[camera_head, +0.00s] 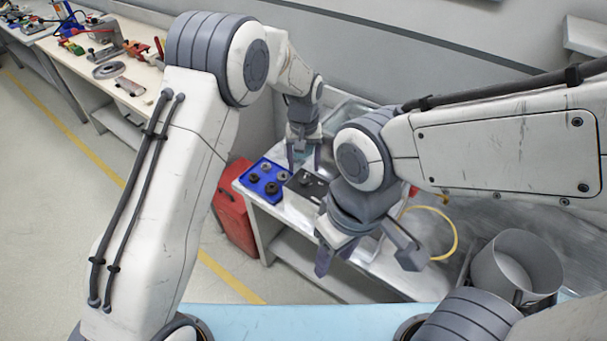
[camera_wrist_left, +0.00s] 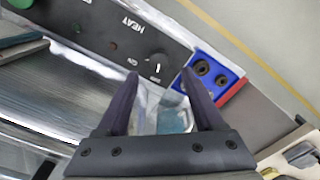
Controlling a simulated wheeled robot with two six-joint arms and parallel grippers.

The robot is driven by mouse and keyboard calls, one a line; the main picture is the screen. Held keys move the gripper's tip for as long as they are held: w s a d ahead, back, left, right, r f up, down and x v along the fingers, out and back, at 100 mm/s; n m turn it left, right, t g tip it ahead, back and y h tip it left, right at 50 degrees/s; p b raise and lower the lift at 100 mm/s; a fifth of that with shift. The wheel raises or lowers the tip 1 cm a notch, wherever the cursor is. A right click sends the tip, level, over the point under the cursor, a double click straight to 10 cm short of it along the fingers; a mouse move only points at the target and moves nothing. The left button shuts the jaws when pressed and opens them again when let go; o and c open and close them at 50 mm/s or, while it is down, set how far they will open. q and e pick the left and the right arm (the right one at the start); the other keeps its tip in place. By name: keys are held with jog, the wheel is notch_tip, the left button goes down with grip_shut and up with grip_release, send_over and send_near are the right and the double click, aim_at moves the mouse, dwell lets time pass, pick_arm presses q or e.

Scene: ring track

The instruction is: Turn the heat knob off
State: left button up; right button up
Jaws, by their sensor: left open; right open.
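The dark control panel (camera_head: 316,191) lies on the metal bench beside the blue tray. In the left wrist view the panel (camera_wrist_left: 100,27) carries the label HEAT. The black heat knob (camera_wrist_left: 157,64) with a white mark sits near the panel's end by the tray. My left gripper (camera_head: 304,167) is open above the panel. In its wrist view the open fingers (camera_wrist_left: 160,75) point toward the knob, one on each side of it in the picture; contact cannot be told. My right gripper (camera_head: 367,262) is open and empty in front of the bench.
The blue tray (camera_head: 250,187) holds several dark round parts. A red case (camera_head: 234,215) stands on the floor to the left. A yellow hose (camera_head: 456,238) and a grey pot (camera_head: 490,268) are at the right. A green button (camera_wrist_left: 20,3) shows on the panel.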

aim_at(304, 178)
pick_arm(q)
jog(key=shift+r+b, duration=0.3)
jog(key=shift+r, duration=2.45)
jog(key=s+r+m, duration=0.2)
jog(key=s+r, duration=0.2)
jog(key=s, duration=0.4)
jog(key=s+r+m, duration=0.2)
jog(key=s+r, duration=0.2)
jog(key=s, duration=0.5)
jog(key=s+a+f+m+h, duration=0.1)
jog(key=s+a+m, duration=0.2)
jog(key=s, duration=1.2)
jog(key=shift+s+a, duration=0.25)
jog(key=shift+a, duration=0.65)
